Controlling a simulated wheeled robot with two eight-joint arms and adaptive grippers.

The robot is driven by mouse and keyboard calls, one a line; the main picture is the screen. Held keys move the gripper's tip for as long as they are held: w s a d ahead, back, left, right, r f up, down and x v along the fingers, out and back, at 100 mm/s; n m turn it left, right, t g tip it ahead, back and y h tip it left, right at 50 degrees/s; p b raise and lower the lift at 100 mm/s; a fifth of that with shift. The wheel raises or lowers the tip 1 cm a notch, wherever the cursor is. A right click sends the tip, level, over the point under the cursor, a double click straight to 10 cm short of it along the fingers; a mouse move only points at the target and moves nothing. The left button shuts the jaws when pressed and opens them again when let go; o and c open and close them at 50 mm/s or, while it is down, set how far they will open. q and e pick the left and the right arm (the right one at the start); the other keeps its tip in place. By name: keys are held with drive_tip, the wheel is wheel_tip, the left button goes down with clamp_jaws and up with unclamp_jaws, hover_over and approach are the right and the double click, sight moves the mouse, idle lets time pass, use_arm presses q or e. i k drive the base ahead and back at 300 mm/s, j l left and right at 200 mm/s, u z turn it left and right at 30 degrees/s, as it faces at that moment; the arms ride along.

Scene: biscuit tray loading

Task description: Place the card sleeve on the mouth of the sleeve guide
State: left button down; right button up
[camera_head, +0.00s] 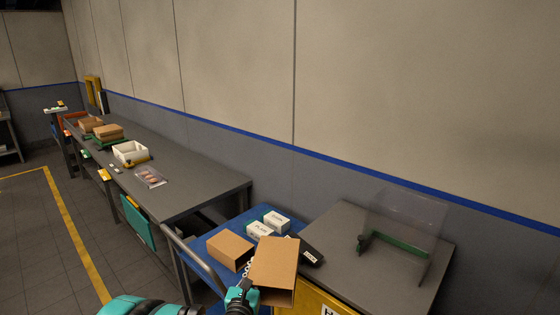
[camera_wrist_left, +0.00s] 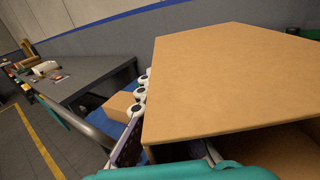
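The card sleeve (camera_head: 275,262) is a brown open-ended cardboard box held in front of me. My left gripper (camera_head: 245,285) is shut on its near lower left part. In the left wrist view the sleeve (camera_wrist_left: 225,80) fills the right half, its open end facing down and right, dark inside. On the grey table at right stands a green low fixture with a clear upright panel, which looks like the sleeve guide (camera_head: 400,244). The held sleeve is left of it and apart from it. The guide's mouth is not clear from here. My right gripper is not in view.
A blue cart top (camera_head: 215,240) holds another brown sleeve (camera_head: 230,251), white labelled boxes (camera_head: 276,222) and a black labelled item (camera_head: 311,251). A long grey bench (camera_head: 195,187) with trays runs away at left. A yellow cabinet (camera_head: 312,300) is below the right table.

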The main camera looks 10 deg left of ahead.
sight(170, 191)
drive_tip(key=i+j, duration=0.15)
drive_tip(key=j, duration=0.5)
drive_tip(key=i+j+z, duration=0.15)
drive_tip(key=j, duration=0.5)
drive_tip(key=i+j, duration=0.2)
drive_tip(key=j, duration=0.5)
drive_tip(key=i+j+z, duration=0.1)
drive_tip(key=j, duration=0.55)
drive_tip(key=i+j, duration=0.15)
drive_tip(key=j, duration=0.5)
drive_tip(key=i+j+z, duration=0.15)
drive_tip(key=j, duration=1.25)
drive_tip(key=i+j, duration=0.3)
drive_tip(key=i, duration=0.2)
drive_tip(key=l+z, duration=0.05)
